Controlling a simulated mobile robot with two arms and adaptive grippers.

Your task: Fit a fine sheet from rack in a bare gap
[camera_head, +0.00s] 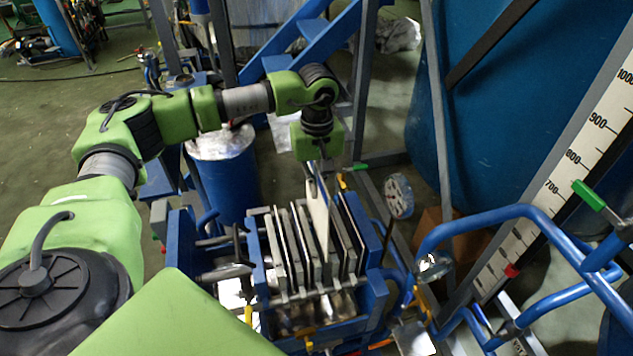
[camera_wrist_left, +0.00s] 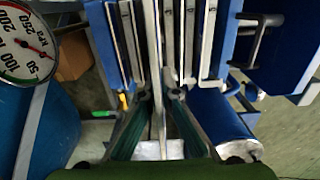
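My left gripper (camera_head: 321,168) points down over a blue frame (camera_head: 372,290) that holds several upright grey plates (camera_head: 297,240) in a row. A thin white sheet (camera_head: 319,208) stands upright below the gripper, among the plates. In the left wrist view the sheet (camera_wrist_left: 155,50) shows nearly edge-on between my gripper's two fingers (camera_wrist_left: 160,97), which close in on it from both sides. Plates (camera_wrist_left: 187,45) stand on both sides of it, with narrow gaps. The sheet's lower edge is hidden among the plates. My right gripper is in neither view.
A round gauge (camera_head: 398,196) stands close to the right of the frame; it also shows in the wrist view (camera_wrist_left: 27,42). Blue pipe rails (camera_head: 530,210) and a scale board (camera_head: 560,180) lie further right. A blue drum (camera_head: 226,172) stands behind left.

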